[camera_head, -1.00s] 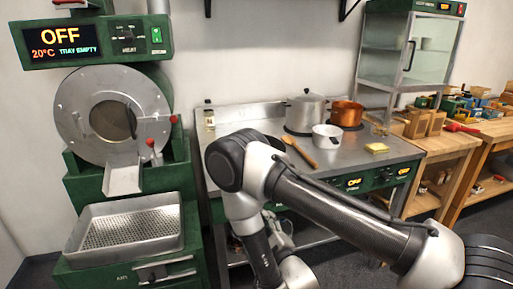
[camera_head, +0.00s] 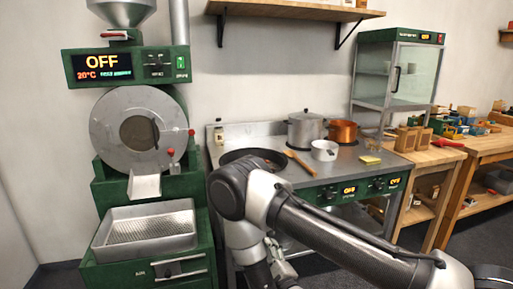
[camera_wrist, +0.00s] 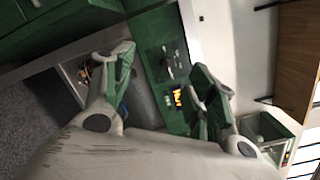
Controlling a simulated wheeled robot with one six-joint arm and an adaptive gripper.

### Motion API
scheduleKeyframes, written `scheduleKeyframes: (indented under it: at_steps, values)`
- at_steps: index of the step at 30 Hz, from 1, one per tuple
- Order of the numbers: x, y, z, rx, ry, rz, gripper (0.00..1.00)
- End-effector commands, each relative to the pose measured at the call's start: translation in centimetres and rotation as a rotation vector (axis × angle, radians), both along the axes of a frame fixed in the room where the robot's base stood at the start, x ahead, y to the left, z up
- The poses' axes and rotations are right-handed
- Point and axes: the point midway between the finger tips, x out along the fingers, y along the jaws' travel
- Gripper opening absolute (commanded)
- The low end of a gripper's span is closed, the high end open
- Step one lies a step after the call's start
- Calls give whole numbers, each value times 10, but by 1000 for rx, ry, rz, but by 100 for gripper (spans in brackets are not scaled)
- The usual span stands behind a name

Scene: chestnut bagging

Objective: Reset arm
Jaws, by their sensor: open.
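My gripper shows in the wrist view (camera_wrist: 163,62) with its two fingers spread apart and nothing between them. Beyond the fingers is a green panel (camera_wrist: 160,50) with a small lit display. In the head view my arm is folded across the lower middle and right, in front of the stove (camera_head: 345,172). The gripper end hangs low there, partly cut off by the bottom edge. No chestnut bag can be made out.
The green roaster (camera_head: 110,185) stands at left, its display reading OFF, above a perforated tray (camera_head: 145,240). A glass cabinet (camera_head: 400,75) and wooden benches stand at right.

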Motion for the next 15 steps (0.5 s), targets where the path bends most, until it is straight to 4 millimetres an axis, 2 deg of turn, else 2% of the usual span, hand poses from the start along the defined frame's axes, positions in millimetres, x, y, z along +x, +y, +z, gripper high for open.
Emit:
scheduleKeyframes:
  at_steps: [4,8,11,15]
  values:
    - [0,-1,-5,-89,-14,-4,57]
    - [1,-4,-20,-194,10,-8,57]
    - [0,-6,-37,-296,43,-3,57]
    - [-6,-12,-70,-486,122,25,57]
